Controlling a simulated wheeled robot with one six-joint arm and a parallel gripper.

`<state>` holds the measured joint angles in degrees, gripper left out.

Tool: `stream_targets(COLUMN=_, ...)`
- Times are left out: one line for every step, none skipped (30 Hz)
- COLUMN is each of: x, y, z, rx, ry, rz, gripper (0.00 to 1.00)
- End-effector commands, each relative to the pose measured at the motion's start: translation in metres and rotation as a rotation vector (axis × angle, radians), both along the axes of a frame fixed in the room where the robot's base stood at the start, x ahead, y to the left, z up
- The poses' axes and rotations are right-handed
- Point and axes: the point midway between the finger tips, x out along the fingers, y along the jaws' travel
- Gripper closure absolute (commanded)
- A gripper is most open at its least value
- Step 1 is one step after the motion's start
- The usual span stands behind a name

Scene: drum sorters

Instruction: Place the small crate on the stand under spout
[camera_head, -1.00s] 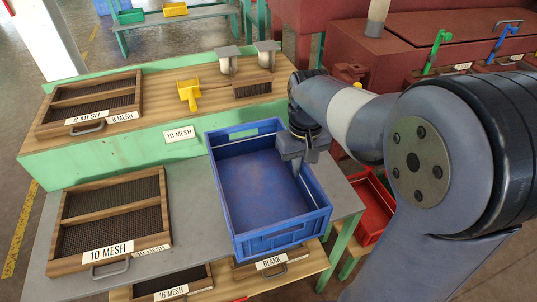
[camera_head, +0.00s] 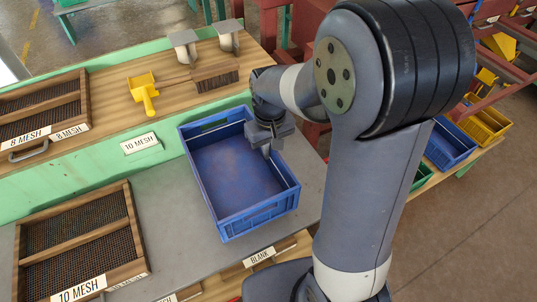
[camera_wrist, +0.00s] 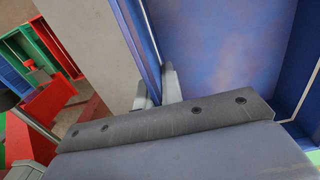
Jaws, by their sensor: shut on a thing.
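The small blue crate (camera_head: 262,224) is upright and looks empty, at or just above the grey tabletop (camera_head: 165,215); I cannot tell whether its base touches. My gripper (camera_head: 268,146) is shut on its right side wall. In the wrist view the fingers (camera_wrist: 158,92) straddle that blue wall (camera_wrist: 140,45), with the crate's inside to the right. My arm covers part of the scene right of the crate. I cannot make out a stand under a spout for certain.
A wooden shelf (camera_head: 175,95) behind holds a yellow scoop (camera_head: 143,90) and a brush (camera_head: 214,76). A 10 MESH screen (camera_head: 80,240) lies left on the table. Right of my arm, a bench carries yellow (camera_head: 484,124) and blue (camera_head: 449,146) bins. Open floor (camera_head: 475,235) lies at right.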

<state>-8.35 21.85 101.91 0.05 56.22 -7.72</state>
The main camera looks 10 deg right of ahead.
Motion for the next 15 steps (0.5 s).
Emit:
stream_targets(x=-0.001, y=0.000, z=-0.009, rx=0.000, ry=0.004, rz=0.000, gripper=1.00)
stream_targets(x=-0.001, y=0.000, z=-0.013, rx=0.000, ry=0.005, rz=0.000, gripper=1.00)
stream_targets(x=0.000, y=0.000, z=-0.018, rx=0.000, ry=0.003, rz=0.000, gripper=1.00)
stream_targets(x=0.000, y=0.000, z=-0.021, rx=0.000, ry=0.003, rz=0.000, gripper=1.00)
stream_targets(x=0.000, y=0.000, z=-0.023, rx=0.000, ry=0.002, rz=0.000, gripper=1.00)
stream_targets(x=0.000, y=0.000, z=-0.025, rx=0.001, ry=0.001, rz=0.000, gripper=1.00)
stream_targets(x=0.000, y=0.000, z=-0.026, rx=0.000, ry=0.001, rz=0.000, gripper=1.00)
stream_targets(x=0.000, y=0.000, z=-0.026, rx=0.000, ry=0.000, rz=0.000, gripper=1.00)
stream_targets(x=0.000, y=0.000, z=-0.026, rx=0.000, ry=0.000, rz=0.000, gripper=1.00)
stream_targets(x=0.000, y=0.000, z=-0.026, rx=0.000, ry=0.000, rz=0.000, gripper=1.00)
stream_targets(x=0.000, y=0.000, z=-0.026, rx=0.000, ry=0.000, rz=0.000, gripper=1.00)
stream_targets(x=0.000, y=0.000, z=-0.026, rx=0.000, ry=-0.001, rz=0.000, gripper=1.00)
stream_targets(x=0.000, y=0.000, z=-0.026, rx=0.000, ry=-0.001, rz=0.000, gripper=1.00)
stream_targets(x=0.000, y=0.000, z=-0.026, rx=0.000, ry=-0.001, rz=0.000, gripper=1.00)
stream_targets(x=0.000, y=0.000, z=-0.027, rx=0.000, ry=0.000, rz=0.000, gripper=1.00)
